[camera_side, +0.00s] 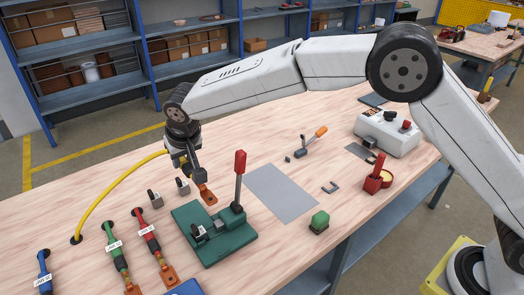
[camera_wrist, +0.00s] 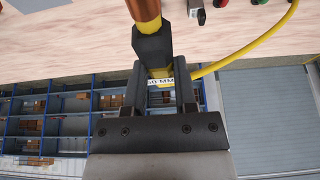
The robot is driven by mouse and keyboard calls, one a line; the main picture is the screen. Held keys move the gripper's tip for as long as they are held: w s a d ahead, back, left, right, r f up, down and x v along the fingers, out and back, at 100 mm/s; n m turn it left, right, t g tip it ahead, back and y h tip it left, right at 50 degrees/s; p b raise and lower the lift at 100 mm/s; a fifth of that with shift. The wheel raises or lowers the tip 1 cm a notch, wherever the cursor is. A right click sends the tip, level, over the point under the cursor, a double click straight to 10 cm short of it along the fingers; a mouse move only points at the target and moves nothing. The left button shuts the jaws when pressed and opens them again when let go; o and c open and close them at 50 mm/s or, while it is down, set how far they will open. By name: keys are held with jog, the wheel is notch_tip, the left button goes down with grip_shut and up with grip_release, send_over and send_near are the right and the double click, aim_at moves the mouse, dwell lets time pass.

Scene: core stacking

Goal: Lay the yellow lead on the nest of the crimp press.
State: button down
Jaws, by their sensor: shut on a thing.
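The yellow lead (camera_side: 112,187) rises in a curve from a hole in the bench to my gripper (camera_side: 187,163). My gripper is shut on the lead near its end, above the bench. Its copper lug (camera_side: 207,195) points down and right, a little behind the green press. In the wrist view, my gripper (camera_wrist: 165,88) pinches the lead by a white label (camera_wrist: 160,81), with a dark sleeve (camera_wrist: 152,45) and the copper lug (camera_wrist: 143,10) beyond. The crimp press (camera_side: 215,250) has a green base and a raised red-handled lever (camera_side: 239,168). Its nest (camera_side: 199,231) appears empty; fine detail is unclear.
Red (camera_side: 149,238), green (camera_side: 116,250) and blue (camera_side: 44,268) leads lie at left. Two small grey blocks stand behind the press. A grey plate (camera_side: 283,192), green button (camera_side: 319,221), orange-handled clamp (camera_side: 312,139) and grey machine (camera_side: 387,133) are to the right.

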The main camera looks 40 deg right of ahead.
send_over(194, 213)
jog(key=s, duration=0.1)
notch_tip(194, 213, down, 7)
jog(key=shift+s+f, duration=0.1)
jog(key=shift+s, duration=0.05)
jog(key=shift+f, duration=2.85)
jog(key=shift+f, duration=1.75)
dwell(0.4)
jog(key=shift+c, duration=1.6)
grip_release()
jog(key=shift+r, duration=0.1)
jog(key=v, duration=0.7)
jog(key=shift+s+r, duration=0.2)
jog(key=shift+r, duration=0.05)
